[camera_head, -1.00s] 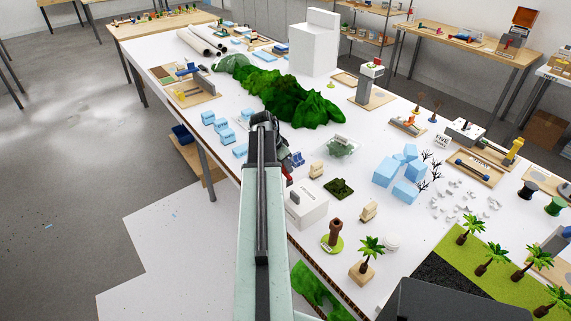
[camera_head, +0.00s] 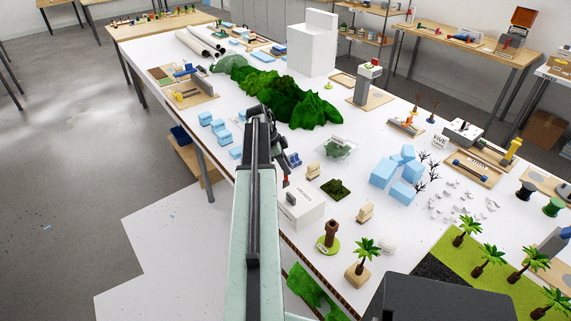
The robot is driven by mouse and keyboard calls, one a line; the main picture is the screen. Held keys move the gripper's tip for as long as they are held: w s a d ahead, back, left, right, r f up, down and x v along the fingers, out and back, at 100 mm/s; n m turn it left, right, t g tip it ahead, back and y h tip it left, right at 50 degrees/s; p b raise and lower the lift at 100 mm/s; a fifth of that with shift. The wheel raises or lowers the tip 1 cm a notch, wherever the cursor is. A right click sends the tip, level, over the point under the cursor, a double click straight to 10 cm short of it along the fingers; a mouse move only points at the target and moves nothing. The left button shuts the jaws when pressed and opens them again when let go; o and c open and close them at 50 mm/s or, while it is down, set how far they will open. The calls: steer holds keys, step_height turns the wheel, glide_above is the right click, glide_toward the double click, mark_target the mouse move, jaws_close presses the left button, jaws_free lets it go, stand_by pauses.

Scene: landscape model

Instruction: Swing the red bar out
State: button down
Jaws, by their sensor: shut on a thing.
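A small part of the red bar (camera_head: 285,182) shows just right of my arm, beside a white box (camera_head: 307,211) with a dark slot and lettering on its front. My gripper (camera_head: 284,172) points down there and is shut on the red bar. My forearm hides most of the jaws and the left part of the bar, so its full length and angle cannot be seen.
Green hills (camera_head: 285,92) lie behind my arm. Light blue blocks (camera_head: 220,133) stand to the left, a beige piece (camera_head: 314,174) and a dark green patch (camera_head: 336,188) to the right. A brown chimney piece (camera_head: 331,235) and a palm (camera_head: 364,262) stand in front.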

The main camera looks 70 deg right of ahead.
steer(key=shift+s+m+y, duration=0.4)
steer(key=shift+m+y, duration=0.1)
steer(key=shift+m, duration=0.7)
steer(key=c, duration=1)
jaws_free()
steer(key=shift+s, duration=0.1)
steer(key=shift+c, duration=0.2)
steer(key=p+v, duration=0.7)
steer(key=shift+w+r, duration=0.25)
steer(key=shift+r, duration=0.1)
